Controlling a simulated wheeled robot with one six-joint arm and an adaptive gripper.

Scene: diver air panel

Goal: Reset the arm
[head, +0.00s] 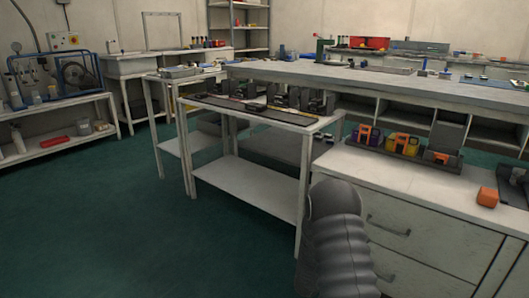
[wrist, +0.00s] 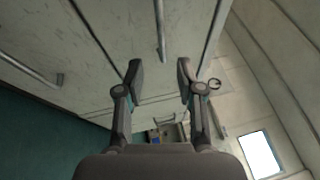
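My gripper (wrist: 160,80) shows in the wrist view with its two fingers well apart and nothing between them. White drawer fronts (wrist: 105,45) with bar handles lie beyond and around the fingertips, seen at a steep tilt. I cannot tell the distance from the fingers to the drawers. In the head view a grey ribbed part of my arm rises at the bottom, in front of the white drawer cabinet (head: 440,217). My gripper is not visible in that view.
A white two-level table (head: 250,191) stands left of the cabinet. Power-tool-like items, including an orange one (head: 365,135) and a yellow one (head: 403,144), stand on the cabinet top. An orange block (head: 487,197) lies at its right. The green floor (head: 130,235) at left is clear.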

